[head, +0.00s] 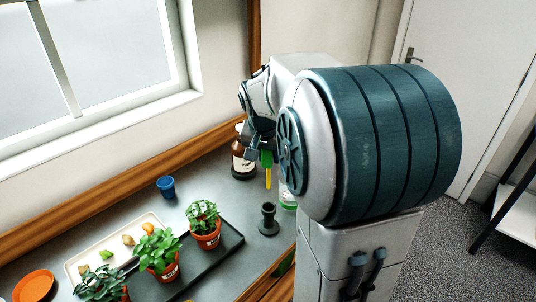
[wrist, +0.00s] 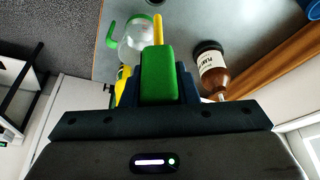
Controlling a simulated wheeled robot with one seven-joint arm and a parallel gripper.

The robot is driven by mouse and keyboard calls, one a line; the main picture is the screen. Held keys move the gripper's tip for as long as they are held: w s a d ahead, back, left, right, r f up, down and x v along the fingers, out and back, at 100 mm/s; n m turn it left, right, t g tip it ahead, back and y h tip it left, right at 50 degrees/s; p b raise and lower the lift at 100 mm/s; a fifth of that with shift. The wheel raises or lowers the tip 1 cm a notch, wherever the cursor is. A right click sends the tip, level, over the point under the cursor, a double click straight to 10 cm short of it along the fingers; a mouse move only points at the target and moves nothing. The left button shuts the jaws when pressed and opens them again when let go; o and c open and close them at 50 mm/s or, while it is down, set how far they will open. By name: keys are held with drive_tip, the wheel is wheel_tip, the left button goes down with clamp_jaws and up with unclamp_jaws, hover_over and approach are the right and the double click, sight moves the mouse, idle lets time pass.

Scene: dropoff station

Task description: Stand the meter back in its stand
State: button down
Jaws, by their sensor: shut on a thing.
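The meter has a green body and a thin yellow probe (head: 268,179). My gripper (head: 259,143) is shut on the green body, and the probe points down above the bench in the head view. In the wrist view the green body (wrist: 157,78) sits between the dark fingers of my gripper (wrist: 158,84), with the probe reaching out beyond them. The stand looks to be the small black holder with a round base and upright tube (head: 269,219). It stands upright on the bench, below the probe tip in the picture and apart from it. The stand is not visible in the wrist view.
A brown bottle (head: 243,163) stands close behind the meter. A clear container with a green handle (wrist: 136,40) is beside the probe in the wrist view. Potted plants (head: 204,224) and a black tray (head: 222,252) lie left of the stand. A blue cup (head: 166,187) is near the wall.

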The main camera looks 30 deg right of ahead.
sight(269, 171)
drive_tip(key=shift+f+b, duration=1.95)
drive_tip(key=shift+f, duration=1.05)
drive_tip(key=shift+f+b, duration=0.1)
drive_tip(key=shift+b, duration=0.3)
drive_tip(key=shift+f+b, duration=0.5)
drive_tip(key=shift+f, duration=0.1)
drive_tip(key=shift+f+b, duration=0.5)
drive_tip(key=shift+b, duration=0.05)
drive_tip(key=shift+f, duration=0.2)
drive_tip(key=shift+f+b, duration=0.35)
drive_tip(key=shift+b, duration=0.2)
drive_tip(key=shift+f, duration=0.25)
